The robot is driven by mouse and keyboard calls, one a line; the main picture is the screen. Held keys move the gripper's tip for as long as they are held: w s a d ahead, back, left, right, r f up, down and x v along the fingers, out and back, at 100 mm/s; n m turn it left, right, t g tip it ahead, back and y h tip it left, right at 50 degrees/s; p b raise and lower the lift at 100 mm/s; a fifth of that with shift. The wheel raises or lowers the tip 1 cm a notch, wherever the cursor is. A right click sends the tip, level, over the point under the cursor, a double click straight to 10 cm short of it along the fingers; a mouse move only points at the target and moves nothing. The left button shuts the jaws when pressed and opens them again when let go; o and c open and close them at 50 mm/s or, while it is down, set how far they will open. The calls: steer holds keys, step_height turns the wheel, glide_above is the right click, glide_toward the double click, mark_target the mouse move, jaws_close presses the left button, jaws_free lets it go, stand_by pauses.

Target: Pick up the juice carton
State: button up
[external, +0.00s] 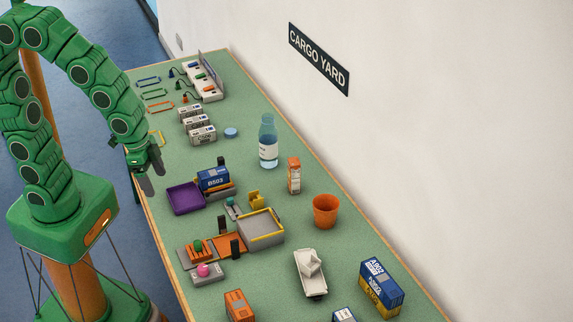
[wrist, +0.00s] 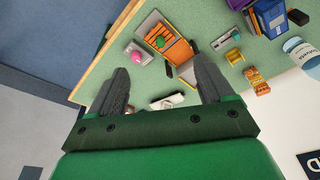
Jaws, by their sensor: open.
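The juice carton (external: 294,175), small, upright, orange and white, stands on the green table between the water bottle and the orange cup. In the wrist view an orange carton (wrist: 257,80) shows right of the fingers, near the yellow chair-like piece. My gripper (external: 148,170) hangs over the table's left edge, well to the left of the carton. In the wrist view my gripper (wrist: 162,68) has its two fingers wide apart with nothing held between them.
A clear bottle (external: 268,141) stands behind the carton and an orange cup (external: 325,210) in front of it. A wall rises along the table's right side.

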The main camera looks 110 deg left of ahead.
steer(key=w+a+f+n+t+y, duration=0.1)
steer(key=w+a+f+t, duration=0.25)
steer(key=w+a, duration=0.55)
steer(key=n+t+y, duration=0.4)
steer(key=t+y, duration=0.1)
steer(key=y, duration=0.1)
glide_toward(288, 162)
steer(key=w+f, duration=0.1)
steer(key=w, duration=0.1)
steer(key=w+a+f, duration=0.1)
steer(key=shift+w+a+f, duration=0.15)
steer(key=shift+w+f, duration=0.1)
steer(key=shift+w, duration=0.1)
steer(key=shift+a+r+x, duration=0.15)
steer(key=shift+x, duration=1.1)
steer(key=shift+a+r+x, duration=0.1)
steer(key=shift+r+x, duration=0.05)
steer(key=shift+x, duration=1.15)
steer(key=shift+a+r+x, duration=0.15)
steer(key=shift+x, duration=1.1)
steer(key=shift+c, duration=0.5)
steer(key=shift+s, duration=0.1)
jaws_close()
